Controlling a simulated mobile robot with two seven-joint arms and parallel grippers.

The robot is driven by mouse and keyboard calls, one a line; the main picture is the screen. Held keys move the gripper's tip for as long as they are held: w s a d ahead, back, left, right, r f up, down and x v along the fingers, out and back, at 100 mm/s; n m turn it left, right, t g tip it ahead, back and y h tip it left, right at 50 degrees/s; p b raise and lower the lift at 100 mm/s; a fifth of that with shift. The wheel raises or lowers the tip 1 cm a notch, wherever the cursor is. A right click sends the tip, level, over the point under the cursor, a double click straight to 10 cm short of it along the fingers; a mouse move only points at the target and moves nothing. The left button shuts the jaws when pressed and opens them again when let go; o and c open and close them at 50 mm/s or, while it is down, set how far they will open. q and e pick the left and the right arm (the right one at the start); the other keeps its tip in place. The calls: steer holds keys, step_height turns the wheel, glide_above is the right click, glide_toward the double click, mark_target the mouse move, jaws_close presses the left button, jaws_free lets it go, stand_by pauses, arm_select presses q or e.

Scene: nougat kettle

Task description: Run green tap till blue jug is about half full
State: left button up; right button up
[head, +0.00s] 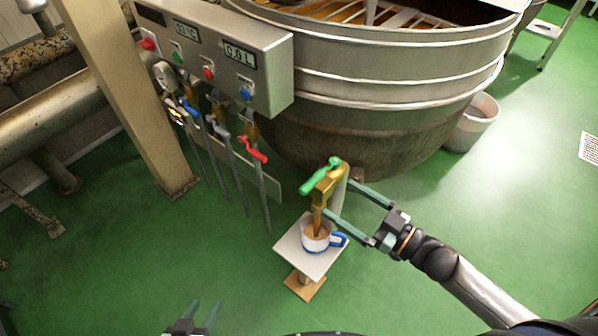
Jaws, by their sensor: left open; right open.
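The green tap handle (320,176) sits on top of a brass tap (323,195) at the foot of the big kettle. A brown stream runs down from the tap's spout into the jug. The blue jug (316,247), pale-walled with a blue handle and blue band, stands upright on a small stand. Brown liquid shows inside it; I cannot tell the exact level. My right gripper (339,198) is open, its fingers reaching either side of the tap just below the green handle; contact is unclear. My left gripper (204,318) is open and empty at the bottom edge.
The jug's stand (288,247) has a square top. The big metal kettle (400,65) fills the top. A control box (225,50) with buttons and displays is at upper left, above a red-handled valve (252,149). A grey bucket (472,125) stands right of the kettle. Green floor is clear at lower left.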

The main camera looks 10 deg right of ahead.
mark_target(322, 174)
steer(key=x, duration=1.2)
steer(key=shift+c, duration=0.4)
jaws_close()
